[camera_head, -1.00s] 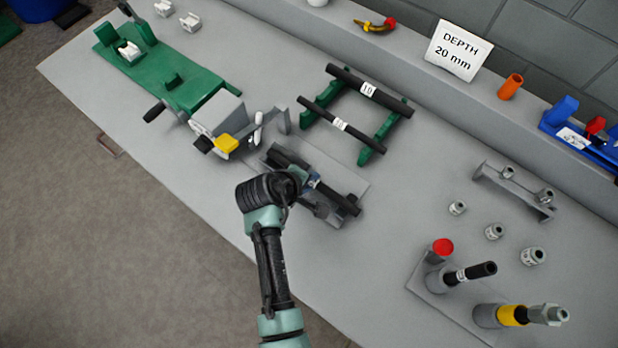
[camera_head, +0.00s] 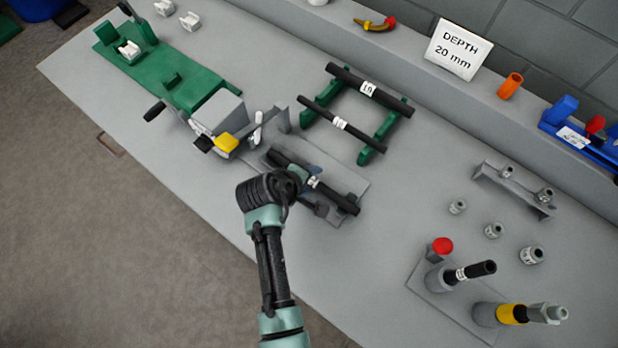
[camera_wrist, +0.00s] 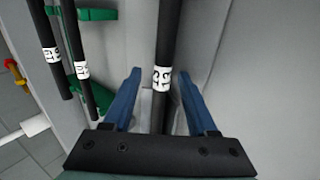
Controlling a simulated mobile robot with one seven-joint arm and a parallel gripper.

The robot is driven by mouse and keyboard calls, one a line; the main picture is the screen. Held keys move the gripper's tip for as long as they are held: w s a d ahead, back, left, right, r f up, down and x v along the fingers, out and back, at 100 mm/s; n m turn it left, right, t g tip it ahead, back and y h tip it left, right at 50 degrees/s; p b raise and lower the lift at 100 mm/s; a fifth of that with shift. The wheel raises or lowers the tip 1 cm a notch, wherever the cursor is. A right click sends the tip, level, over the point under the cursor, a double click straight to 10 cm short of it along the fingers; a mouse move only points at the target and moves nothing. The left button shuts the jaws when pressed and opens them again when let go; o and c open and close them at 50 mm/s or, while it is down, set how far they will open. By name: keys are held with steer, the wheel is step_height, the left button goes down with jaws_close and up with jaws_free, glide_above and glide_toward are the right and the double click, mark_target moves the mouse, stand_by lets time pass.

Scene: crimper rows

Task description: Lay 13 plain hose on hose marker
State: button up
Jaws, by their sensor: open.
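The 13 hose (camera_head: 342,200) is a black tube with a white label (camera_wrist: 162,78). It lies along the grey plate (camera_head: 356,181), which appears to be the hose marker, in the middle of the bench. My gripper (camera_head: 309,179) is over the hose's middle. In the wrist view my gripper (camera_wrist: 160,88) is open, with one blue finger on each side of the hose near the label. Whether the fingers touch it, and how it sits on the plate under my wrist, I cannot tell.
A green rack (camera_head: 372,152) holds two labelled black hoses behind the plate. A green and grey crimper (camera_head: 190,90) stands at the left. Several fittings (camera_head: 493,231) and upright holders (camera_head: 435,280) are at the right. A "DEPTH 20 mm" sign (camera_head: 459,50) stands behind.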

steer(key=shift+s, duration=0.15)
steer(key=v, duration=1.3)
steer(key=shift+d+p, duration=0.15)
steer(key=shift+p, duration=0.15)
